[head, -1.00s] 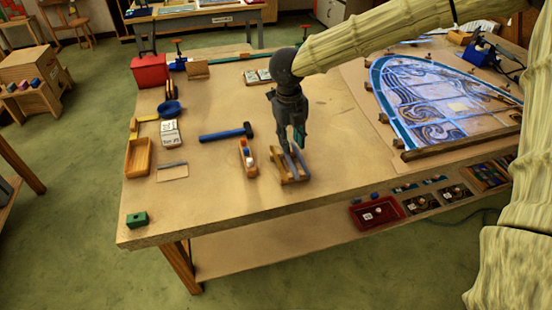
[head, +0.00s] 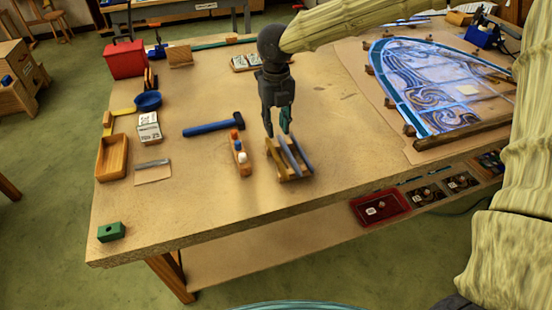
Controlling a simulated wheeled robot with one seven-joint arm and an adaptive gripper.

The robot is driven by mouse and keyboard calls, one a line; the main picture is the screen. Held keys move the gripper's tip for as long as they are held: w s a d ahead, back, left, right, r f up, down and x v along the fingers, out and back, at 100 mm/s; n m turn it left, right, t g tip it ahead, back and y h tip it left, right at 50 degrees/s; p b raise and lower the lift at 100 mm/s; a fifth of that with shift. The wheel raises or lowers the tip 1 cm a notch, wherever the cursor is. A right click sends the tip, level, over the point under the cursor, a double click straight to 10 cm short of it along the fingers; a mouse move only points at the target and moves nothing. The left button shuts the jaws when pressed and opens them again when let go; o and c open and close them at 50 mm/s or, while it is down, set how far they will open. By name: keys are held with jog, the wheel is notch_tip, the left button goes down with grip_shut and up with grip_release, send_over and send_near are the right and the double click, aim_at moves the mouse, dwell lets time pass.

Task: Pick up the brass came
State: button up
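A small wooden rack (head: 304,174) stands near the front edge of the workbench, holding narrow strips. One strip is grey-blue (head: 290,157) and leans across the rack. A yellowish-brown piece (head: 274,158) shows at the rack's left side; I cannot tell whether it is the brass came or part of the rack. My gripper (head: 278,132) points down just above the rack's back end. Its two fingers are apart, with a gap between them, and I see nothing held there.
A block with coloured pegs (head: 240,158) and a blue hammer (head: 213,126) lie left of the rack. The leaded panel (head: 432,88) lies at the right. A green block (head: 111,232) sits at the front left corner. The bench front between is clear.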

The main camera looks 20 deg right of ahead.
aim_at(276, 155)
jog(key=shift+a+f+p, duration=0.1)
jog(key=shift+f+p, duration=1.4)
jog(key=shift+f, duration=3.7)
grip_shut()
